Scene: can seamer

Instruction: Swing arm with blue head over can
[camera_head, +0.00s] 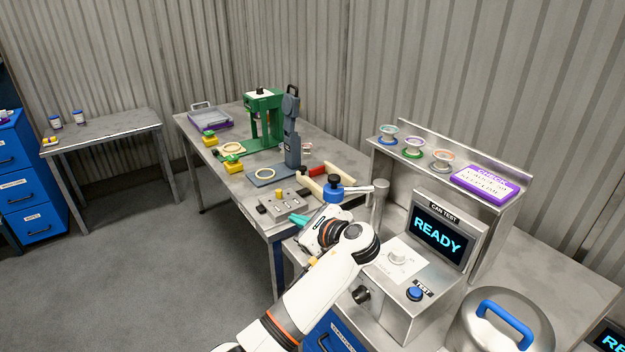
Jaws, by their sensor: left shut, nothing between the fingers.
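The swing arm is a metal bar (359,190) reaching left from an upright post (379,205). My left gripper (298,220) has teal fingertips and is shut and empty, just left of and below the blue head, near the bench edge. My white left arm covers the area below the head. I cannot make out a can under the blue head; that spot is largely hidden. My right gripper is not in view.
The can test unit (441,232) reads READY, right of the post. A shelf (521,195) behind holds several spools and a purple sign. A grey box with knobs (285,204), a red-handled tool (336,171) and a green press (267,97) stand on the benches. A lidded pot (500,330) is front right.

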